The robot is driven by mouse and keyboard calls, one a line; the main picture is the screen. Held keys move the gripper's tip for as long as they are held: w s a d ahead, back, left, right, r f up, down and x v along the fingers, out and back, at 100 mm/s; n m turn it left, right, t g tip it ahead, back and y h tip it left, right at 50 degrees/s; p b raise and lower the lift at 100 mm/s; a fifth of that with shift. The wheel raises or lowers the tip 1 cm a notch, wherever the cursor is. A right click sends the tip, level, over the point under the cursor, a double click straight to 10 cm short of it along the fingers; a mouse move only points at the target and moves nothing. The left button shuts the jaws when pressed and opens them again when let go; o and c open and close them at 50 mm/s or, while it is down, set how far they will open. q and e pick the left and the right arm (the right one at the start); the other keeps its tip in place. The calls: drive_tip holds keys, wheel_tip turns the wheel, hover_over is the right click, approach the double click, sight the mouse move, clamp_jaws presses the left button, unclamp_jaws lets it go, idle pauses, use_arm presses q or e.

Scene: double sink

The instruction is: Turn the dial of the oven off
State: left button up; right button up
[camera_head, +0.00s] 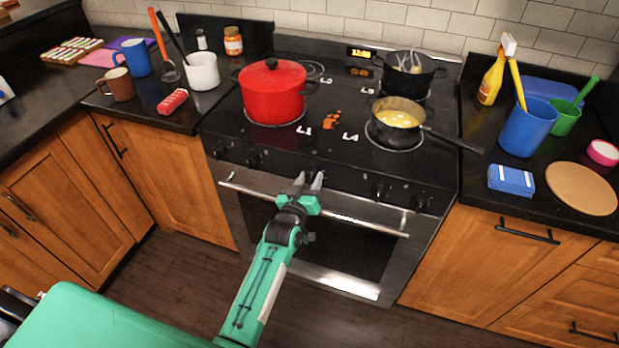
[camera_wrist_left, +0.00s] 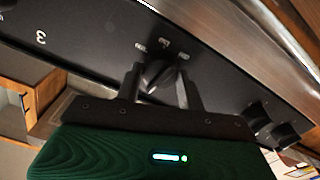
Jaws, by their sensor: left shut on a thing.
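The oven's dial (camera_wrist_left: 159,74) is a dark knob on the black front panel, with small white marks above it in the left wrist view. My left gripper (camera_head: 309,180) is at the middle of the stove's front panel, above the oven door handle (camera_head: 340,218). In the left wrist view its two fingers (camera_wrist_left: 160,88) stand on either side of the dial, shut on it. In the head view the gripper hides the dial. The dial's exact setting is hard to read. My right gripper is not in view.
Other knobs sit left (camera_head: 252,160) and right (camera_head: 380,191) of my gripper. On the stovetop are a red pot (camera_head: 272,95), a pan of yellow food (camera_head: 398,112) with its handle pointing right, and a dark pot (camera_head: 410,75). The floor before the oven is clear.

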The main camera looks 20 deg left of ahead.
use_arm(q)
drive_tip(key=shift+n, duration=1.2)
drive_tip(key=shift+f, duration=0.1)
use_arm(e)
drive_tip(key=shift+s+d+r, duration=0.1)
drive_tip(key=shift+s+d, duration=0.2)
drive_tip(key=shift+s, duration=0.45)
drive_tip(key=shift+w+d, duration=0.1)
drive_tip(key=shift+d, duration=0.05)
use_arm(q)
drive_tip(key=o, duration=1)
drive_tip(key=shift+c, duration=0.2)
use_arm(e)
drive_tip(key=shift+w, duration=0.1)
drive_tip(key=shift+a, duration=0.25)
